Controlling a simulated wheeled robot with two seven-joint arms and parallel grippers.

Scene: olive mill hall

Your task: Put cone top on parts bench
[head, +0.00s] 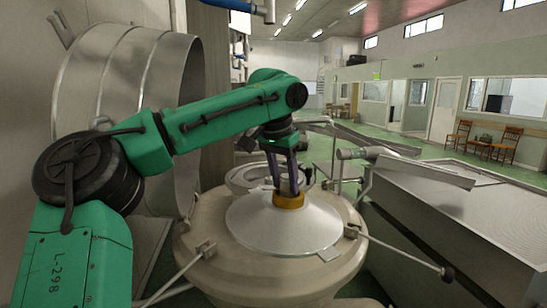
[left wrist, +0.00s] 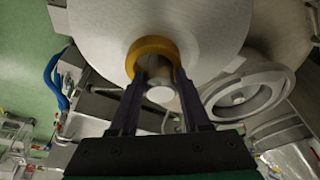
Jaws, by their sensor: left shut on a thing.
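The cone top (head: 282,226) is a pale metal cone with a brass-coloured collar at its peak. In the head view it is over the round top of a large beige machine (head: 195,235); I cannot tell whether it rests there or is slightly raised. My left gripper (head: 288,190) points down and is shut on the neck at the collar. In the left wrist view the two fingers (left wrist: 158,100) flank the short metal neck, and the cone (left wrist: 205,30) spreads out beyond it. I cannot make out the parts bench. My right gripper is not in view.
A ring-shaped opening (head: 255,178) is behind the cone, also seen in the left wrist view (left wrist: 245,92). A big round metal drum (head: 110,90) stands at the left. A long metal trough (head: 470,210) lies at the right. Thin rods stick out from the machine. Chairs (head: 505,140) are far off.

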